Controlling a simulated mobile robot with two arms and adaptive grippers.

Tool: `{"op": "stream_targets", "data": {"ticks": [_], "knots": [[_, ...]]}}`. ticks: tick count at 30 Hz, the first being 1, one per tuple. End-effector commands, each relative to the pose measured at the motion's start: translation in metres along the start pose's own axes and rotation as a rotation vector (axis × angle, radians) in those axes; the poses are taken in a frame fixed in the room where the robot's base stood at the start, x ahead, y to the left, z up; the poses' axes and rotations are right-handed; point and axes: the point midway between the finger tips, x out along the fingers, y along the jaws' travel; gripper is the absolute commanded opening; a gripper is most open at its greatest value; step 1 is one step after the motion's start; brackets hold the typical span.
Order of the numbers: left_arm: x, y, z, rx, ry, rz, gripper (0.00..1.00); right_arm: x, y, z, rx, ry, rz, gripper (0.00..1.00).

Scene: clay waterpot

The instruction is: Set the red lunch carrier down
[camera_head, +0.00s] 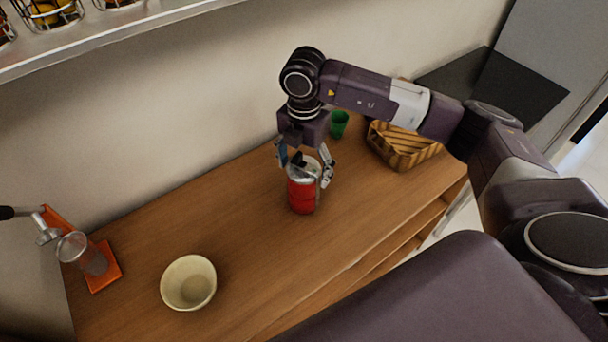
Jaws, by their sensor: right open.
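The red lunch carrier (302,196) stands upright on the wooden counter, a red cylinder with a silvery top. My right gripper (305,168) is directly above it, pointing down. Its fingers are open and spread on either side of the carrier's top. The gripper partly hides the top, and I cannot tell whether a finger touches it. My left gripper is not in view.
A cream bowl (188,282) and an orange stand with a clear cup (83,252) are at the left of the counter (240,215). A green cup (339,123) and a woven basket (402,147) stand behind and right. The counter between bowl and carrier is clear.

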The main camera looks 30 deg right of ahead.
Motion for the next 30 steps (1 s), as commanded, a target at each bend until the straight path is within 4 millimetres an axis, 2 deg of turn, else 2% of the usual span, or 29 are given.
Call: {"op": "stream_targets", "data": {"ticks": [3,9,15,19,30], "knots": [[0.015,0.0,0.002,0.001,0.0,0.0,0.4,-0.023,0.002,0.001,-0.002,-0.003,0.007,0.75],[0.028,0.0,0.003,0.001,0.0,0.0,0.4,-0.066,0.001,0.001,-0.001,-0.002,0.005,0.75],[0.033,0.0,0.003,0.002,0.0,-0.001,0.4,-0.091,0.001,0.0,0.001,-0.001,0.002,0.75],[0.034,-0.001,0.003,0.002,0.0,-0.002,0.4,-0.097,0.0,0.0,0.0,0.0,0.0,0.75],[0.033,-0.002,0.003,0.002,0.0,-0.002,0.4,-0.097,0.0,0.0,0.0,0.0,0.0,0.75]]}}
